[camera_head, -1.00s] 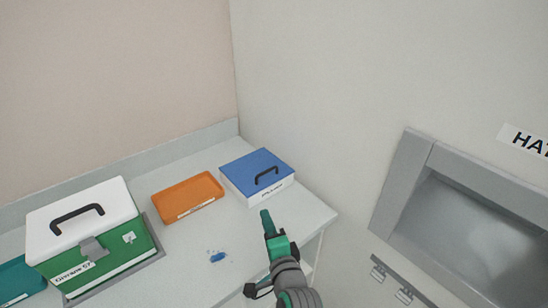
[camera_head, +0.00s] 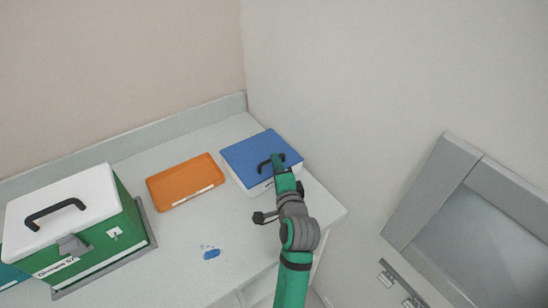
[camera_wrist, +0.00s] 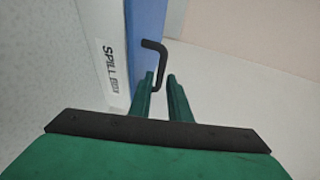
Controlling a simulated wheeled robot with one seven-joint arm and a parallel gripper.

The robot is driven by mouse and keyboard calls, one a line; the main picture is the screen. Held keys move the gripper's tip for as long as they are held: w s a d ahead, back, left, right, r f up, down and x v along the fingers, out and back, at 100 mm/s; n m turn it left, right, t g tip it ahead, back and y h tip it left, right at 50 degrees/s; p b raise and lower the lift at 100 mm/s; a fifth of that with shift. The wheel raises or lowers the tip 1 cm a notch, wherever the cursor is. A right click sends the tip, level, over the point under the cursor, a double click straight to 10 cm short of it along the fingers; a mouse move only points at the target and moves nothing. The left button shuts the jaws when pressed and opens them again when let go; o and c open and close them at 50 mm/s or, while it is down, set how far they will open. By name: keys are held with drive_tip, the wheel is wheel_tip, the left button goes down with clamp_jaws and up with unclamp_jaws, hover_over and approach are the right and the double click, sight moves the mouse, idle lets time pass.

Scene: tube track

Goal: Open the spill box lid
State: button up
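The spill box is a white box (camera_wrist: 109,50) labelled "SPILL" with a flat blue lid (camera_head: 252,150), at the back right of the counter against the wall. The lid is shut. A black bar handle (camera_wrist: 155,47) stands on the lid. My gripper (camera_wrist: 161,80) is at the handle, its two green fingers apart. In the wrist view the near end of the handle reaches down between the fingertips. I cannot tell whether the fingers touch it. In the head view my gripper (camera_head: 278,160) covers part of the handle.
An orange tray (camera_head: 160,192) lies left of the spill box. A green box with a white lid (camera_head: 90,190) stands at the left. A blue spill with droplets (camera_head: 211,254) is on the counter (camera_head: 180,275). A grey wall hatch (camera_head: 425,195) is at the right.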

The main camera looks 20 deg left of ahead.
drive_tip(key=shift+x, duration=1.85)
drive_tip(key=shift+f, duration=0.1)
drive_tip(key=shift+c, duration=0.7)
clamp_jaws()
